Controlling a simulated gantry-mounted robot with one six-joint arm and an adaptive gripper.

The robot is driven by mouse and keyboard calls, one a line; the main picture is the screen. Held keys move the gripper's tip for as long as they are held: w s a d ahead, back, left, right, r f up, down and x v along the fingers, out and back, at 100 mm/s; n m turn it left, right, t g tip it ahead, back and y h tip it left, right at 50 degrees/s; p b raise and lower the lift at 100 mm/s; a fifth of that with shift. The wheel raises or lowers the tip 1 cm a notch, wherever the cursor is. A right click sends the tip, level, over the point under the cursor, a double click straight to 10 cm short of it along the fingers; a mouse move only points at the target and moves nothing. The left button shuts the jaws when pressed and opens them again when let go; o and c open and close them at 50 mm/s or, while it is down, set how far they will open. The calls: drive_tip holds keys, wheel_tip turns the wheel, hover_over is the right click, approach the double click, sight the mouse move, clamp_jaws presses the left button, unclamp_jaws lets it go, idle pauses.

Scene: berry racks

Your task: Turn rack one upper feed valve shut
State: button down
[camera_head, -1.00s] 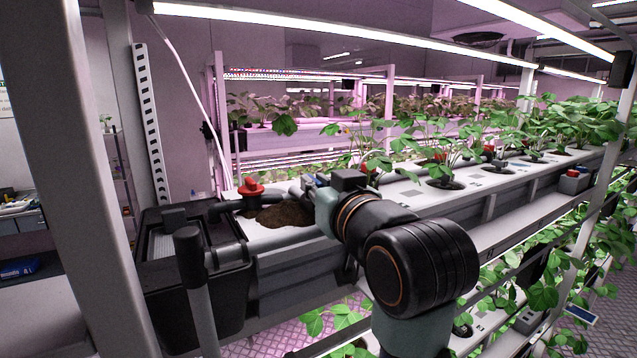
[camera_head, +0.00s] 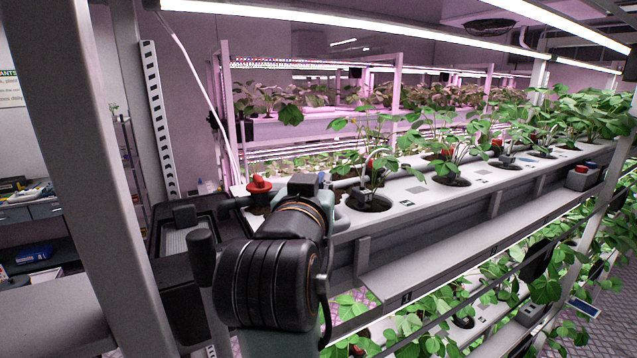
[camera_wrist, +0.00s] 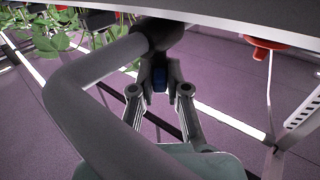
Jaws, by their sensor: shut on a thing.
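In the wrist view, my gripper (camera_wrist: 158,70) is shut on a small blue part (camera_wrist: 159,80), which looks like a valve handle. The blue part sits against a dark fitting (camera_wrist: 166,36) at the end of a thick grey pipe (camera_wrist: 95,75). The pipe curves across the view close to the camera. The fingers cover most of the blue part, so its angle cannot be told. In the head view, my wrist hides the fingers and the blue part. A red valve knob (camera_head: 258,184) stands just left of my wrist; a red knob (camera_wrist: 264,48) also shows in the wrist view, apart from the fingers.
A white planting channel (camera_head: 420,188) with leafy plants runs right and back. A black tank (camera_head: 185,225) and a grey upright post (camera_head: 65,180) stand left of my arm. A grey shelf ledge (camera_head: 450,250) runs below the channel.

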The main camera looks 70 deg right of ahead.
idle(0.3)
drive_tip(key=c, duration=1.2)
unclamp_jaws()
drive_tip(key=shift+o, duration=0.2)
drive_tip(key=shift+a, duration=0.1)
drive_tip(key=v, duration=1.2)
